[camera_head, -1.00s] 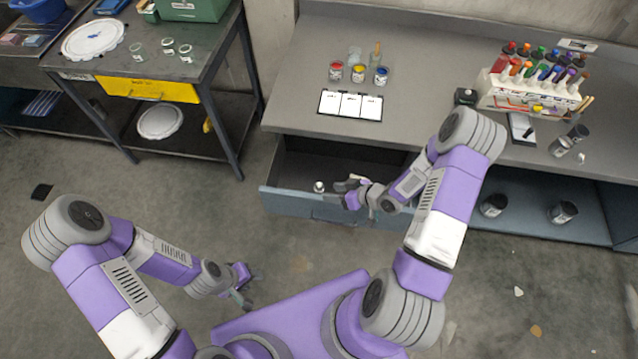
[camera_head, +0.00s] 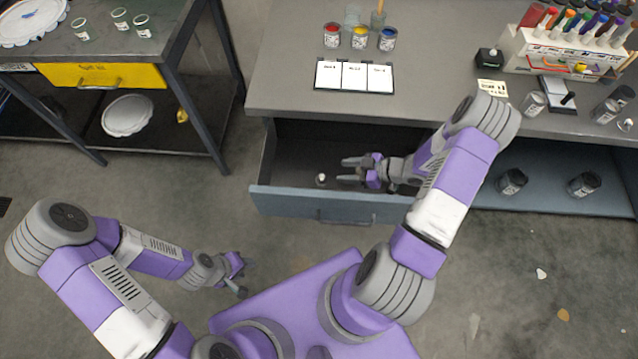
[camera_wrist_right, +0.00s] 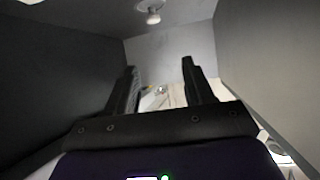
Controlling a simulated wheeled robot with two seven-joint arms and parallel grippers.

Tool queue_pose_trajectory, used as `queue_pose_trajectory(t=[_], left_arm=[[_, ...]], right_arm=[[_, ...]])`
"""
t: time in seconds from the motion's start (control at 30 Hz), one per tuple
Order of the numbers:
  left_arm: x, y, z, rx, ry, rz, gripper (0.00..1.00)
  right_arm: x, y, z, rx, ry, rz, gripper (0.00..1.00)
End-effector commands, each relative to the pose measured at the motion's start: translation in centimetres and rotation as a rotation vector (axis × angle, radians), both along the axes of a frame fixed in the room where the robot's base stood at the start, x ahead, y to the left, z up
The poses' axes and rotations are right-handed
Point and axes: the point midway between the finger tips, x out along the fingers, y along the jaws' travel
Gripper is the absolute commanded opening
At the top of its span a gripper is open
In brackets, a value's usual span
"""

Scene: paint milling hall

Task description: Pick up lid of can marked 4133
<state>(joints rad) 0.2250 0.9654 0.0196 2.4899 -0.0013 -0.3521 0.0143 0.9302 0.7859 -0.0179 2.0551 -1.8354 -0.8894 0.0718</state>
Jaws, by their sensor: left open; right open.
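No marking 4133 is readable on any can, and I cannot pick out its lid. Dark cans stand on the lower shelf, one at left (camera_head: 512,182) and one at right (camera_head: 583,185). More small cans (camera_head: 605,111) are on the desk's right side. A small white knob-like thing (camera_head: 320,180) is in the open drawer (camera_head: 282,202); a similar one shows at the top of the right wrist view (camera_wrist_right: 153,16). My right gripper (camera_head: 346,170) is open and empty at the drawer, pointing left, just right of the white thing. My left gripper (camera_head: 240,276) is open and empty above the floor.
Red (camera_head: 332,36), yellow (camera_head: 360,37) and blue (camera_head: 387,39) paint pots stand behind a white three-panel card (camera_head: 354,77) on the desk. A marker rack (camera_head: 560,52) is at the back right. A dark workbench (camera_head: 165,45) with a yellow drawer stands at left.

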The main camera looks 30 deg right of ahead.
Motion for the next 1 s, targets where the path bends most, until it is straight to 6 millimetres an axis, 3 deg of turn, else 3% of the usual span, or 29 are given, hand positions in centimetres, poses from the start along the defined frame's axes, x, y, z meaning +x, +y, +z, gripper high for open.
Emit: queue_pose_trajectory(t=[0.03, 0.2, 0.37, 1.0], left_arm=[[0.0, 0.0, -2.1, 0.000, 0.000, 0.000, 0.43], [0.0, 0.0, -4.2, 0.000, 0.000, 0.000, 0.43], [0.0, 0.0, -4.8, 0.000, 0.000, 0.000, 0.43], [0.0, 0.0, -7.3, 0.000, 0.000, 0.000, 0.43]], right_arm=[[0.0, 0.0, -2.1, 0.000, 0.000, -0.001, 0.52], [0.0, 0.0, -4.2, 0.000, 0.000, -0.001, 0.52], [0.3, 0.4, -4.9, 0.000, -0.001, 0.001, 0.52], [4.9, 4.8, -7.9, 0.000, 0.000, 0.000, 0.52]])
